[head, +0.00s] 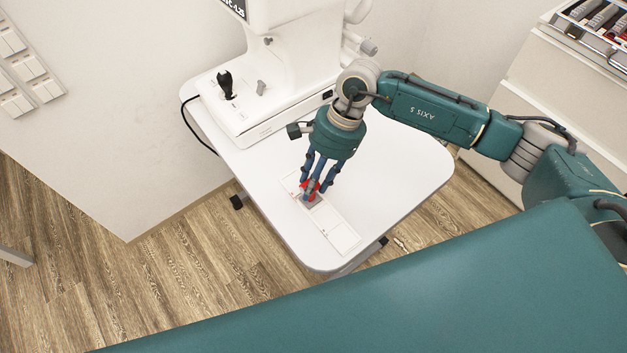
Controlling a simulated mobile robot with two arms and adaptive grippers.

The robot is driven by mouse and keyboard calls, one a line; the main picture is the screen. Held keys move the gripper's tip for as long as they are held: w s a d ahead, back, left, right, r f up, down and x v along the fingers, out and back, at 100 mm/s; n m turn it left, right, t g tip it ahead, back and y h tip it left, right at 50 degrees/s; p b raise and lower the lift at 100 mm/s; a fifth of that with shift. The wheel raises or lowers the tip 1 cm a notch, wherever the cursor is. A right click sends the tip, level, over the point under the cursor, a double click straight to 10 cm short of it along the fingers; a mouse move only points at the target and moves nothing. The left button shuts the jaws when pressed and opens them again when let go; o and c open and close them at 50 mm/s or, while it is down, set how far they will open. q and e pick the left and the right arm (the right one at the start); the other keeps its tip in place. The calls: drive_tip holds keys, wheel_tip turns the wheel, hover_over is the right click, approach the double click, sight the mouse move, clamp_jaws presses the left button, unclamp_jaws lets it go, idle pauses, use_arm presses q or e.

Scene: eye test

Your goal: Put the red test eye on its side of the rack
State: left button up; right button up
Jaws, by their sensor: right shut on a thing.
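The red test eye (312,186) is a small red piece with grey on it, low between the fingers of my right gripper (314,190). The gripper points down and is shut on it; the fingers hide part of it. The rack (338,233) is a flat white strip lying on the white table. My left gripper is not in view.
A white eye instrument (285,92) with a black joystick (226,84) stands at the back of the white table (400,190). A drawer cabinet with a tray of several items (598,22) is at the upper right. The table right of the strip is clear.

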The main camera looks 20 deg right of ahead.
drive_tip(key=o, duration=0.9)
drive_tip(key=v, duration=1.2)
